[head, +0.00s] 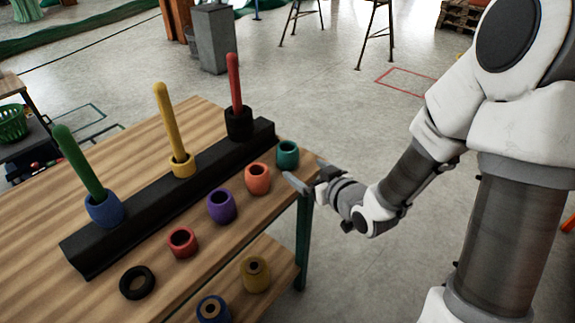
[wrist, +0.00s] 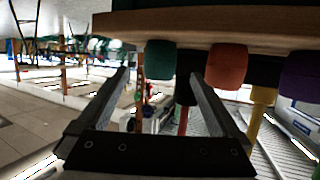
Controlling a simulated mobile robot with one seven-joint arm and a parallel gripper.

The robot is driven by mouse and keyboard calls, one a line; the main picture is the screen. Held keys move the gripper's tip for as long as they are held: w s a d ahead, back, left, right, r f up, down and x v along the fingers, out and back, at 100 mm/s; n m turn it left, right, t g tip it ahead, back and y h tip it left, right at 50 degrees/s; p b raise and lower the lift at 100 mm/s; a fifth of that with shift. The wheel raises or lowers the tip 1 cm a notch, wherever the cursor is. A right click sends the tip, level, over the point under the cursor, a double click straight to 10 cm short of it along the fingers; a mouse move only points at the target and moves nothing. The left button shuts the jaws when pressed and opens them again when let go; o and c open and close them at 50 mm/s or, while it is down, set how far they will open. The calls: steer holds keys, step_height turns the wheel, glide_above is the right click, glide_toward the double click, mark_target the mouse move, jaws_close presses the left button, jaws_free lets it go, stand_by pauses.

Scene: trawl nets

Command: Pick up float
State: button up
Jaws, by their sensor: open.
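Several cup-shaped floats stand in a row along the wooden table's near edge: teal (head: 287,160), orange (head: 257,187), purple (head: 222,215), red (head: 183,250), and a flat black ring (head: 125,284). My gripper (head: 305,175) is open and empty just right of the teal float, off the table's corner. The wrist view is upside down. There the teal float (wrist: 159,62) shows beyond and between the open fingers (wrist: 158,76), the orange float (wrist: 227,68) to its right, and the purple float (wrist: 302,74) at the edge. No contact is visible.
A black rack (head: 140,232) behind the row carries green (head: 78,162), yellow (head: 163,115) and red (head: 234,82) pegs, with blue, yellow and black floats on them. Yellow (head: 256,280) and blue floats stand on a lower shelf.

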mark_target(288, 158)
steer(key=b+x, duration=0.2)
steer(key=x, duration=0.8)
steer(key=shift+w+a+b, duration=0.15)
steer(key=shift+b, duration=0.25)
steer(key=shift+r, duration=0.1)
steer(key=c, duration=1.3)
